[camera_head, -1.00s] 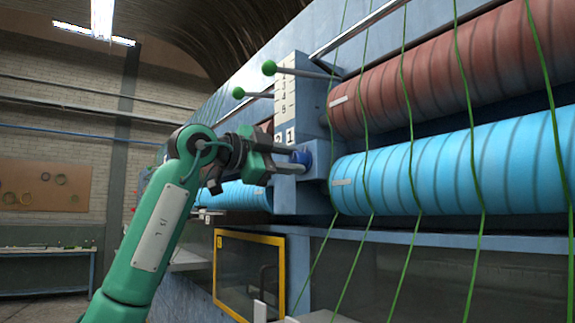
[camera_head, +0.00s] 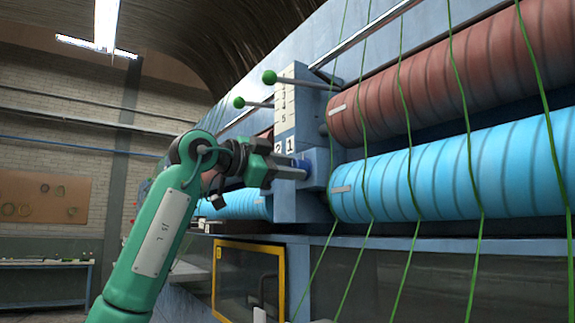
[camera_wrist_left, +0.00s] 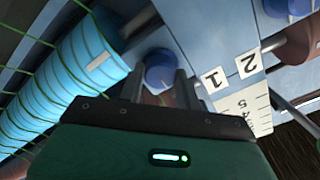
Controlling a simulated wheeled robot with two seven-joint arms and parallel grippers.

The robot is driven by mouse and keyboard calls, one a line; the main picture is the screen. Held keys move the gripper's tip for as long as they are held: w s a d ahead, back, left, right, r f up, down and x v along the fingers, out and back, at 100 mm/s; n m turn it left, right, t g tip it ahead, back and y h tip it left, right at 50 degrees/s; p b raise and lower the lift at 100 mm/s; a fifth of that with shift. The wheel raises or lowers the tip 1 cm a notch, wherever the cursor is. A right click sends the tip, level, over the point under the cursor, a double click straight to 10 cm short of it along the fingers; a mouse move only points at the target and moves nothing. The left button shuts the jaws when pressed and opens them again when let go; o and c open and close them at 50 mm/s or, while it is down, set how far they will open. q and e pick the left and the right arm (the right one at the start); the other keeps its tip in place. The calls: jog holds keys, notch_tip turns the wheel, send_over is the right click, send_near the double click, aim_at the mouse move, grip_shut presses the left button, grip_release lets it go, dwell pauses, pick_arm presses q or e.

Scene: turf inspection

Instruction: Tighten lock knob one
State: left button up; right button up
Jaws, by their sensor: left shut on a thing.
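A round blue lock knob (camera_head: 298,168), beside the label 1 (camera_head: 290,146), sits on the front of the blue-grey machine block. My left gripper (camera_head: 287,173) reaches it from the left and is shut on it. In the left wrist view the knob (camera_wrist_left: 160,72) lies between the two grey fingers of my left gripper (camera_wrist_left: 158,84), partly hidden by the hand. A second blue knob (camera_wrist_left: 290,8) shows at the top right there, near the label 2 (camera_wrist_left: 248,64). My right gripper is not in view.
A brown roller (camera_head: 440,85) and a light-blue roller (camera_head: 440,185) extend right of the block, with green strands (camera_head: 410,160) hanging across them. Two green-balled levers (camera_head: 270,77) project above. A yellow-framed panel (camera_head: 250,243) is below. The aisle at left looks clear.

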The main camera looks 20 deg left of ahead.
pick_arm(q)
jog(key=o, duration=1)
jog(key=shift+r, duration=0.3)
jog(key=shift+f, duration=0.1)
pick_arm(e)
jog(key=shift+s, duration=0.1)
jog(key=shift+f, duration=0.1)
pick_arm(q)
jog(key=b+v, duration=0.3)
jog(key=v, duration=1.1)
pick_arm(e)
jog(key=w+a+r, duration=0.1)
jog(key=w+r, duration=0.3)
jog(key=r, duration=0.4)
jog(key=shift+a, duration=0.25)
pick_arm(q)
jog(key=shift+w, duration=0.1)
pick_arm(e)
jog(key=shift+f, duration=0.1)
